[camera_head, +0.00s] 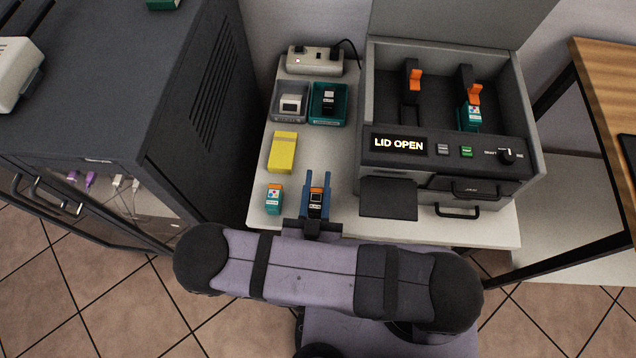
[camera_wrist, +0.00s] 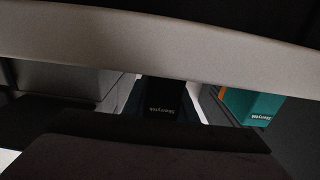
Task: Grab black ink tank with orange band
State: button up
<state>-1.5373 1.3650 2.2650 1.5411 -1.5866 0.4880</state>
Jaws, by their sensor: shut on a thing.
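The black ink tank with an orange band (camera_head: 316,198) stands at the front of the white table, left of the printer. My gripper (camera_head: 315,201) is around it, with its blue fingers shut on the tank's two sides. In the wrist view the dark tank (camera_wrist: 161,110) shows between the fingers, partly hidden by a grey bar across the picture. I cannot tell whether the tank touches the table. A teal ink tank with an orange band (camera_head: 274,199) stands just left of my gripper, apart from it.
The printer (camera_head: 437,160) is open, reads "LID OPEN", and holds a teal tank (camera_head: 469,115) in its right slot. A yellow block (camera_head: 283,151), a grey bin (camera_head: 276,103), a teal bin (camera_head: 342,118) and a power strip (camera_head: 314,66) lie behind my gripper. A dark cabinet (camera_head: 150,110) stands left.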

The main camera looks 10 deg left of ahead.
notch_tip(320, 180, up, 7)
jog(key=p, duration=0.6)
jog(key=s+a+b, duration=0.3)
jog(key=s+a, duration=0.9)
jog(key=a, duration=0.3)
jog(key=shift+s+a+f+b, duration=0.15)
jog(key=shift+s+f+b, duration=0.05)
jog(key=shift+s+b, duration=0.15)
